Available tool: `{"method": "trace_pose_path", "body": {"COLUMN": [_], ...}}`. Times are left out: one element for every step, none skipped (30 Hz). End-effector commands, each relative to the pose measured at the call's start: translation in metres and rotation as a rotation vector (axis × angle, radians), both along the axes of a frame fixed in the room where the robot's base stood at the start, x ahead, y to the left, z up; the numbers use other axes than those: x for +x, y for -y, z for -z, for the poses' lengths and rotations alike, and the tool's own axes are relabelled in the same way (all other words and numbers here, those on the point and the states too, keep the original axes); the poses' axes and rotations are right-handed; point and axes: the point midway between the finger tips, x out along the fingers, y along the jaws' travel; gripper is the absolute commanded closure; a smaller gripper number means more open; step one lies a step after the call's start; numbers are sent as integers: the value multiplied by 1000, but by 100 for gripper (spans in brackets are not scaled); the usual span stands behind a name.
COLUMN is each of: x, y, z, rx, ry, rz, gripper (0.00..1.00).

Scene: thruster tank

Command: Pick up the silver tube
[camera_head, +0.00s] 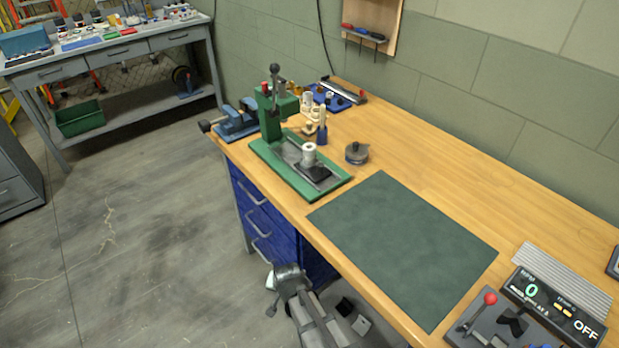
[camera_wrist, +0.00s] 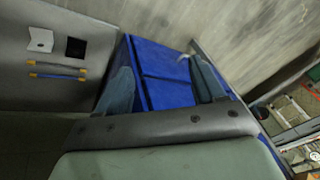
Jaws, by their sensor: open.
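A short, pale silver-white tube (camera_head: 309,154) stands upright on the dark plate of the green press (camera_head: 273,120), on the wooden workbench (camera_head: 408,160). It looks like the silver tube, though its finish is hard to judge at this size. It does not show in the wrist view. My gripper (camera_wrist: 163,78) is open and empty, with a finger at each side of the wrist view and blue drawers (camera_wrist: 158,60) beyond. In the head view my arm's end is low, in front of the bench and apart from the tube.
A green mat (camera_head: 405,245) lies bare right of the press. Pale upright cylinders (camera_head: 308,102) and a blue-based stand (camera_head: 321,130) are behind the tube. A round dark part (camera_head: 356,153) sits to its right. A blue vise (camera_head: 236,122) is at left. A control panel (camera_head: 555,305) occupies the near right.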

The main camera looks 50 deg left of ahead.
Motion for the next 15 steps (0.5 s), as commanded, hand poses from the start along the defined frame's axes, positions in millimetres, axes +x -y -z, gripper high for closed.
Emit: {"method": "trace_pose_path", "body": {"x": [-15,-22,-30,-36,-40,-46,-49,-52,-54,-55,-57,-57,-57,-56,-55], "y": [-30,-43,-59,-70,-80,-93,-102,-110,-120,-127,-134,-143,-148,-154,-160], "z": [-19,-29,-43,-54,-65,-79,-90,-100,-115,-126,-137,-151,-162,-173,-187], "rx": [49,75,104,125,144,166,180,193,207,218,228,238,244,249,254], "ry": [19,30,44,54,65,80,94,107,125,140,153,174,190,206,227], "rz": [-34,-52,-74,-92,-109,-133,-150,-169,-191,-210,-226,-251,-268,-286,-308], "gripper": [31,31,31,31,31,31,31,31,31,31,31,31,31,31,31]}}
